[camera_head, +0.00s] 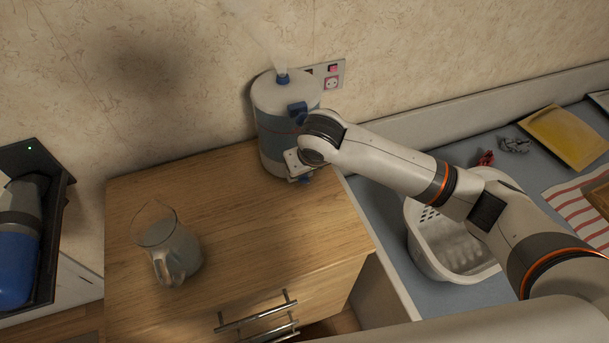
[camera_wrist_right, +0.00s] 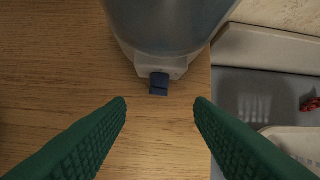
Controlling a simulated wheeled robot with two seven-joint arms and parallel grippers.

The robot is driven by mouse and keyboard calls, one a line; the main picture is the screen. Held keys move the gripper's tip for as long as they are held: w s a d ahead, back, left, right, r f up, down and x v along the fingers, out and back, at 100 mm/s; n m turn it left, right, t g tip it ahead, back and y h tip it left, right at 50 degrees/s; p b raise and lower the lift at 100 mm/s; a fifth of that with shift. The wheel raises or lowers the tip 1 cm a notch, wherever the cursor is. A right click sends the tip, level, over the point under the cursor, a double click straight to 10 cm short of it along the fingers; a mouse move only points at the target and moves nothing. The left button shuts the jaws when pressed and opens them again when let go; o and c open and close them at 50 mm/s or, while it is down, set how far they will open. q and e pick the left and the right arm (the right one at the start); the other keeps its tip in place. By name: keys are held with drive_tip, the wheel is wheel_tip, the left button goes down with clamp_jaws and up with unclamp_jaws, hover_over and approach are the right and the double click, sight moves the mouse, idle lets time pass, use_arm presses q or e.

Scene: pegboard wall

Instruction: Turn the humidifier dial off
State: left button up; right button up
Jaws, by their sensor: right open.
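The humidifier (camera_head: 272,110) is a white and blue-grey cylinder on the wooden cabinet top, against the wall. Vapour rises from its blue nozzle (camera_head: 283,78). Its body (camera_wrist_right: 168,22) also shows at the top of the right wrist view. The small dark blue dial (camera_wrist_right: 159,84) sits low on the humidifier's front. My right gripper (camera_wrist_right: 160,102) is open, with its green fingertips apart on either side below the dial and nothing between them. In the head view my right wrist covers part of the humidifier's front. My left gripper is not in view.
A glass pitcher (camera_head: 168,245) stands on the cabinet top (camera_head: 240,225) at the left. A white basket (camera_head: 440,245) sits on the blue-grey counter to the right, beneath my right arm. A wall socket (camera_head: 332,82) is behind the humidifier. The cabinet's middle is clear.

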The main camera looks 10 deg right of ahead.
sight(301, 179)
drive_tip(key=x, duration=0.9)
drive_tip(key=c, duration=0.9)
drive_tip(key=shift+s+a+r+h+p, duration=0.1)
drive_tip(key=shift+a+r+h+p, duration=0.15)
drive_tip(key=shift+h+p, duration=0.6)
drive_tip(key=shift+c, duration=0.4)
drive_tip(key=shift+a+n+t+h+p, duration=0.1)
drive_tip(key=shift+n+t+h+p, duration=0.3)
drive_tip(key=shift+p, duration=0.45)
drive_tip(key=shift+a+f+h+p, duration=0.1)
drive_tip(key=shift+f+h+p, duration=0.1)
drive_tip(key=shift+h, duration=0.35)
drive_tip(key=shift+a+f+h+p, duration=0.1)
drive_tip(key=shift+h+p, duration=0.1)
drive_tip(key=shift+h, duration=0.3)
drive_tip(key=shift+n+t+h, duration=0.3)
drive_tip(key=shift+t+h, duration=0.1)
drive_tip(key=shift+h, duration=0.5)
